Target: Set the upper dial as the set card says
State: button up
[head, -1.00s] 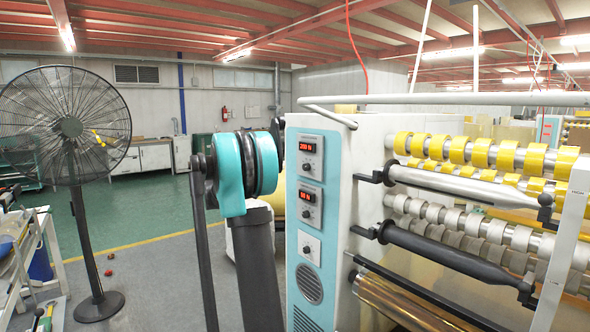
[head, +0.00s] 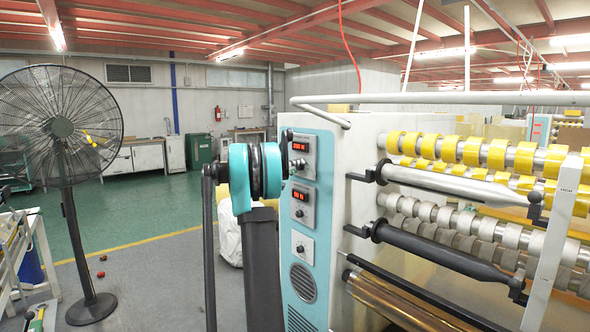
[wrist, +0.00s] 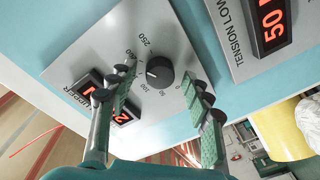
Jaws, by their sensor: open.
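The upper dial, a dark round knob (wrist: 160,72) on a pale plate with a printed scale, sits between my gripper's (wrist: 158,84) fingers in the wrist view. The green-padded fingers are open, one on each side, with space around the knob. A pale mark on the knob faces the left finger. I cannot make out a set card.
Below the upper panel is a second one with a red display (head: 299,196), reading 50 in the wrist view (wrist: 270,22). A third dial (head: 301,247) is lower. Rollers with yellow tape rolls (head: 497,154) stand right. A fan (head: 62,130) stands left; grey floor lies between.

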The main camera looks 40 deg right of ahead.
jog(key=shift+c, duration=0.5)
grip_shut()
jog(key=n, duration=0.4)
jog(key=shift+n+y, duration=0.3)
jog(key=shift+n, duration=1.4)
jog(key=shift+o, duration=0.5)
grip_release()
